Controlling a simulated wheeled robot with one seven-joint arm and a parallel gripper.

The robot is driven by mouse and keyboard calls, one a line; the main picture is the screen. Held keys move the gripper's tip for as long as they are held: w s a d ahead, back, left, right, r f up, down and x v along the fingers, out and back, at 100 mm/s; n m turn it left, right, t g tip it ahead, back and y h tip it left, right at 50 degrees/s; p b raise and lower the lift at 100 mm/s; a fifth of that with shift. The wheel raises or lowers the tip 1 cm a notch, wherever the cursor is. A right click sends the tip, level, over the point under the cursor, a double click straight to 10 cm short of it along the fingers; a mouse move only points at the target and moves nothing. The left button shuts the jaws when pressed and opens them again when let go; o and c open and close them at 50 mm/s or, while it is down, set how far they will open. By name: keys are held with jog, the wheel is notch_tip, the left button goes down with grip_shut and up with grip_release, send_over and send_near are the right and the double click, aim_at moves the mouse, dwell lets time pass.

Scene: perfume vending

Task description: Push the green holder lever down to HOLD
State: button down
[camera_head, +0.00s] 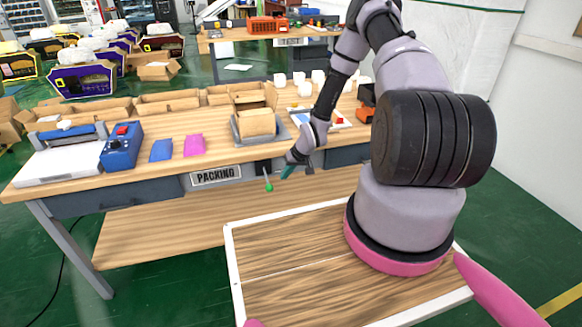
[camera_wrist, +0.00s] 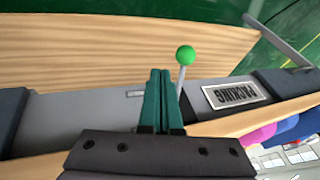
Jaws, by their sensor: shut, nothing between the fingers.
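The lever has a green ball knob (camera_head: 268,187) on a thin rod, at a dark mount on the front of the packing table, just right of the PACKING sign. In the head view the knob sits below the mount. My gripper (camera_head: 286,172) is right of the lever, near the table front. Its teal fingers (camera_wrist: 159,73) are closed together with nothing between them. I cannot tell whether they touch the rod.
The packing table (camera_head: 70,180) has a lower wooden shelf (camera_head: 150,235). A PACKING sign (camera_head: 216,176) is on its front. A blue device (camera_head: 121,146), blue and pink pieces, and a cardboard box (camera_head: 256,122) stand on top. A white-rimmed wooden tray (camera_head: 232,262) lies in front.

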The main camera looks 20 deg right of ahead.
jog(key=shift+w+a+f, duration=0.1)
jog(key=shift+a+f, duration=0.6)
jog(key=shift+a, duration=0.15)
jog(key=shift+a+f, duration=0.65)
jog(key=shift+a, duration=0.2)
jog(key=shift+f, duration=0.95)
jog(key=shift+r, duration=0.1)
